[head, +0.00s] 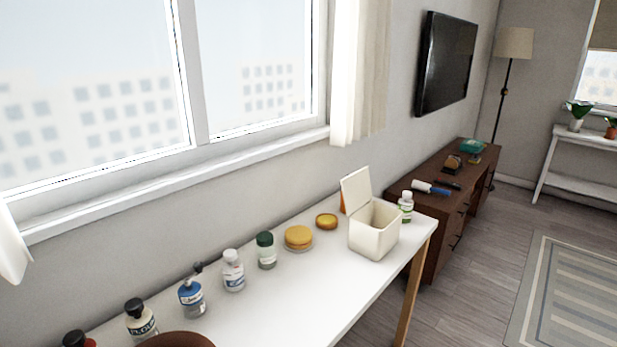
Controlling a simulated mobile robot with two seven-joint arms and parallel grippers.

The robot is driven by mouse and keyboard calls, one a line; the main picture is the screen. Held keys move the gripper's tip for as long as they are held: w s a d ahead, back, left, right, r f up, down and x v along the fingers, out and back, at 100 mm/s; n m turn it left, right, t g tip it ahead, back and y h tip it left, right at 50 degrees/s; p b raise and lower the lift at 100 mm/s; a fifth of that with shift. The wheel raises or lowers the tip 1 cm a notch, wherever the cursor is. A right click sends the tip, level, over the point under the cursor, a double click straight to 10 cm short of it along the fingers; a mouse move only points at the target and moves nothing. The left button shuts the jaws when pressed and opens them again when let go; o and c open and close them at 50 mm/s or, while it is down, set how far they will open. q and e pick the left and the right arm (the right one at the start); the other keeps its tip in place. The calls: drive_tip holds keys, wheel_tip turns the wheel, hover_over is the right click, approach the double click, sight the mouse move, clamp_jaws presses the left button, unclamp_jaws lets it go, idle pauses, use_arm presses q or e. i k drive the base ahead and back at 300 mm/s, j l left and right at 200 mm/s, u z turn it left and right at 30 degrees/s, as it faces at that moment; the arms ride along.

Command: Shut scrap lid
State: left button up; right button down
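A cream scrap bin (374,235) stands upright near the far right end of the white table. Its lid (356,190) is open and stands up at the back left side of the bin. The bin's opening faces up, and its floor is hidden from this angle. Neither of my grippers is in view.
The white table (300,286) holds a row of bottles, among them a green-capped jar (266,251), a blue-labelled bottle (191,298) and a white bottle (233,270). Yellow round items (298,238) sit left of the bin. A green-labelled bottle (405,207) stands close behind it.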

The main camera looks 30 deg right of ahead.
sight(356, 188)
drive_tip(key=i+l+u, duration=0.1)
drive_tip(key=l+u, duration=0.3)
drive_tip(key=l, duration=0.2)
drive_tip(key=l+u, duration=0.35)
drive_tip(key=l, duration=0.3)
drive_tip(key=l+u, duration=0.4)
drive_tip(key=l, duration=0.2)
drive_tip(key=k+l, duration=0.1)
drive_tip(key=l, duration=0.75)
drive_tip(key=k+l+u, duration=0.1)
drive_tip(key=l, duration=0.3)
drive_tip(key=k+l, duration=0.15)
drive_tip(key=l, duration=0.7)
drive_tip(key=k+u, duration=0.05)
